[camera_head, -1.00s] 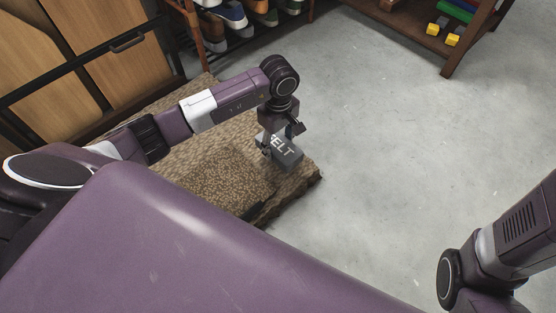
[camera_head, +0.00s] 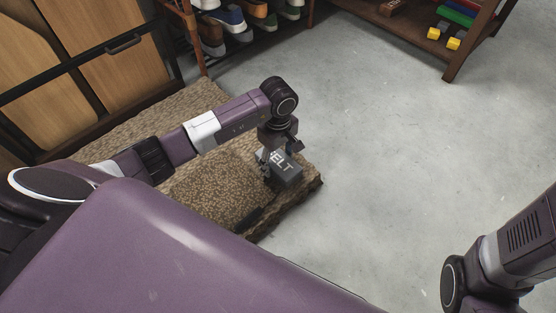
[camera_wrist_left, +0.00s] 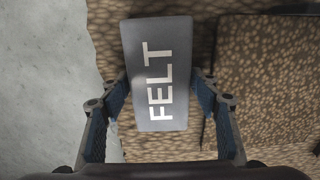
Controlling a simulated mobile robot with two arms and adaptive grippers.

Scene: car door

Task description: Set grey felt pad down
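The grey felt pad (camera_head: 287,175) is a dark grey block with "FELT" in white letters on its top. It is at the near right corner of a brown speckled mat-like surface (camera_head: 205,185). My left gripper (camera_head: 279,160) is over the pad and points down. In the left wrist view the pad (camera_wrist_left: 158,65) lies between the two fingers (camera_wrist_left: 160,85), whose tips meet its side edges. The pad is low over the brown surface; I cannot tell whether it touches it. My right arm shows at the lower right, but its gripper is out of view.
Bare grey floor (camera_head: 390,140) lies to the right of the brown surface. A shoe rack (camera_head: 205,50) and a wooden cabinet (camera_head: 90,65) stand behind it. A wooden shelf (camera_head: 460,60) with coloured blocks is at the top right. A small dark piece (camera_head: 247,219) lies near the front edge.

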